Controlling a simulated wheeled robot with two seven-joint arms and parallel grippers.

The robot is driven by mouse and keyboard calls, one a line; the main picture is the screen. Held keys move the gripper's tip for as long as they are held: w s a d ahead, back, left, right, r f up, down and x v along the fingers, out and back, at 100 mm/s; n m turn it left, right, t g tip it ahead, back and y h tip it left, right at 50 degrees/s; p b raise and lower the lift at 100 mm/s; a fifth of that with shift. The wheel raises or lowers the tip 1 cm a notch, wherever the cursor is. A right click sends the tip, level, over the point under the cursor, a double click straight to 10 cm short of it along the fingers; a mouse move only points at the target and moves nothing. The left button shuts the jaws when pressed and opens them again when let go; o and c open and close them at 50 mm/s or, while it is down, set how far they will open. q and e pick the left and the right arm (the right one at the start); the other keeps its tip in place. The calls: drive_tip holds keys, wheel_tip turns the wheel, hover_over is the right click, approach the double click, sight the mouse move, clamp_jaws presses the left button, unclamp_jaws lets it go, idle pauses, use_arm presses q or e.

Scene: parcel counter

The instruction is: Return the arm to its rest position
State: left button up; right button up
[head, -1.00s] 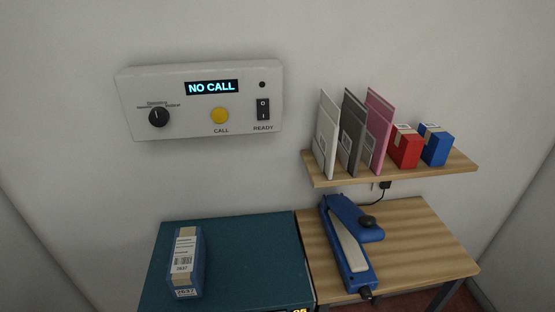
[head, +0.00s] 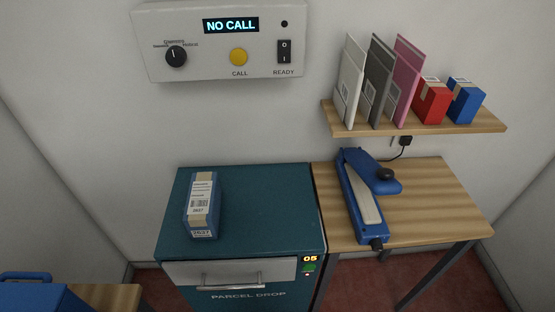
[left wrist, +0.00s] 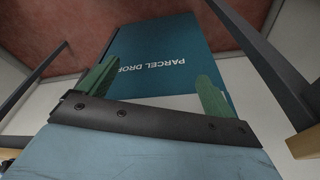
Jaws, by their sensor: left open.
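Neither arm shows in the head view. In the left wrist view my left gripper (left wrist: 155,88) has its two green fingers spread wide apart with nothing between them. Beyond the fingers, the teal parcel drop cabinet (left wrist: 165,48) shows with its lettering upside down. In the head view the parcel drop cabinet (head: 265,205) stands in the middle, its handled drawer front closed and a small display reading 05. A blue parcel with a white label (head: 201,205) lies on top of it. My right gripper is not in view.
A wall panel (head: 215,60) reads NO CALL. A shelf (head: 420,128) holds envelopes and red and blue boxes. A blue sealer (head: 362,195) lies on the wooden table (head: 435,190) at right. A blue object (head: 35,297) sits on another table at lower left.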

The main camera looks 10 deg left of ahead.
use_arm(q)
drive_tip(key=s+a+f+b, duration=0.1)
drive_tip(key=s+f, duration=0.8)
drive_tip(key=f, duration=0.2)
drive_tip(key=s+a+f+g+b, duration=0.1)
drive_tip(key=s+a+f, duration=0.1)
drive_tip(key=s+f, duration=0.6)
wheel_tip(320, 180, down, 5)
drive_tip(key=shift+s+r+g+b, duration=0.2)
drive_tip(key=shift+s+g+b, duration=0.1)
drive_tip(key=shift+s+b, duration=0.1)
